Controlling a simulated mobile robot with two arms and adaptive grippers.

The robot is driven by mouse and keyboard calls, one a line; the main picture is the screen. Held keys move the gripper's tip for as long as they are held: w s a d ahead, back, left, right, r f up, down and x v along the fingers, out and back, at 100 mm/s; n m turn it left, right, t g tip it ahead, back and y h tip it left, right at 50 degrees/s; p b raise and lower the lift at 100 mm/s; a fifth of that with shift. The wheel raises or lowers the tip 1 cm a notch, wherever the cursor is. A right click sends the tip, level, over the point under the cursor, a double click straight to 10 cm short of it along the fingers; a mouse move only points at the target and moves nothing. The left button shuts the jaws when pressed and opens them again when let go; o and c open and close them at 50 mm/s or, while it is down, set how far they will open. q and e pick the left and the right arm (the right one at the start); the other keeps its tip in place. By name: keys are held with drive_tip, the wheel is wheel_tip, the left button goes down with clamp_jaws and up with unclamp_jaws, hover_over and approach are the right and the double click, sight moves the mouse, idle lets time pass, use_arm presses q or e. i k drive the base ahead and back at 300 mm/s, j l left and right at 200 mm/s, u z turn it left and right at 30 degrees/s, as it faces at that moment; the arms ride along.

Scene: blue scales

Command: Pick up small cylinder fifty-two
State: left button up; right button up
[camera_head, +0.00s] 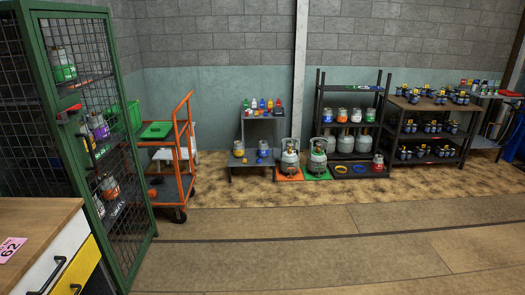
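Several grey gas cylinders with coloured bands are in view, and no number fifty-two can be read on any of them. In the mesh cage on the left are a green-banded cylinder (63,73), a purple-banded one (98,126) and an orange-banded one (110,187). Small cylinders (342,115) stand on the dark shelf rack (352,97) at the back, with larger ones (346,143) on the tier below. Two larger cylinders (290,160) stand on the floor on orange and green mats. A small red-banded cylinder (378,163) stands low at the rack's right. Neither gripper is in view.
A wooden-topped drawer cabinet (40,222) with a pink tag fills the front left. An orange cart (184,145) stands beside the green-framed cage (127,100). A small stepped stand (262,117) and a rack of dark blue items (432,107) line the wall. The central floor (320,250) is clear.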

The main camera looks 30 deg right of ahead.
sight(264, 148)
drive_tip(key=i+l+z, duration=0.45)
drive_tip(key=i, duration=0.2)
drive_tip(key=i+l+z, duration=0.3)
drive_tip(key=i, duration=0.75)
drive_tip(key=i+z, duration=0.3)
drive_tip(key=i, duration=0.75)
